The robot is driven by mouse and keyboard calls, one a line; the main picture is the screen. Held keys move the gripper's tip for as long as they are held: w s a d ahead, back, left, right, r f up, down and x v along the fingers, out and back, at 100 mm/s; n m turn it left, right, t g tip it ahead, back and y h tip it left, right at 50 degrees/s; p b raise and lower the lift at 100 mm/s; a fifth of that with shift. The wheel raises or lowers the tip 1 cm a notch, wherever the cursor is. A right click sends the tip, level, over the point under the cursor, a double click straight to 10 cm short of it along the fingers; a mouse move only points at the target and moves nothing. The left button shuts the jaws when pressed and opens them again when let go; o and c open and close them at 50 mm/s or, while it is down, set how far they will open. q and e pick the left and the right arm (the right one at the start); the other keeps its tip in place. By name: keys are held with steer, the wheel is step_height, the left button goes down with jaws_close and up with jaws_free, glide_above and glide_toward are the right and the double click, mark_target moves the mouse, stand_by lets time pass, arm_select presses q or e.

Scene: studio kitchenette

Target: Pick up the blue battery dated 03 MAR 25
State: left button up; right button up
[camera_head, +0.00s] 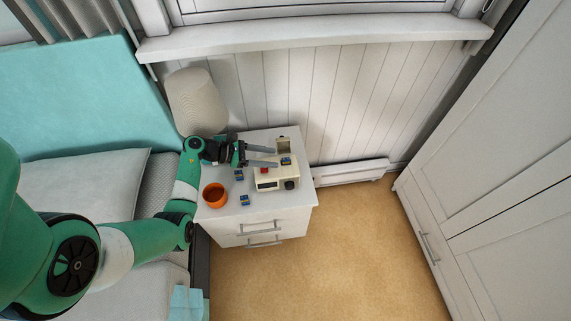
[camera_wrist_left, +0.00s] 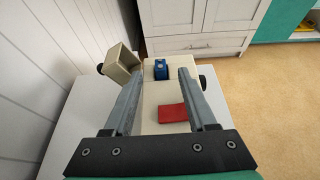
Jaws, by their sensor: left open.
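A cream device (camera_head: 268,182) with a red patch stands on the white nightstand; it also shows in the left wrist view (camera_wrist_left: 150,115). A blue battery (camera_head: 286,161) sits at its far end beside a raised lid (camera_head: 283,145). That battery shows in the left wrist view (camera_wrist_left: 161,69), just beyond and between my fingertips. No date is readable on any. My left gripper (camera_head: 276,157) is open and empty above the device, pointing at the battery in it.
The orange bowl (camera_head: 215,194) stands on the nightstand (camera_head: 227,222) near its left edge. A lamp (camera_head: 195,102) stands behind my left wrist. The panelled wall and window sill (camera_head: 315,37) are close behind. The floor (camera_head: 350,250) to the right is clear.

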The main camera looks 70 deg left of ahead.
mark_target(285, 159)
arm_select(q)
steer(key=b+x, duration=0.1)
steer(key=x, duration=0.3)
steer(key=shift+s, duration=0.1)
jaws_close()
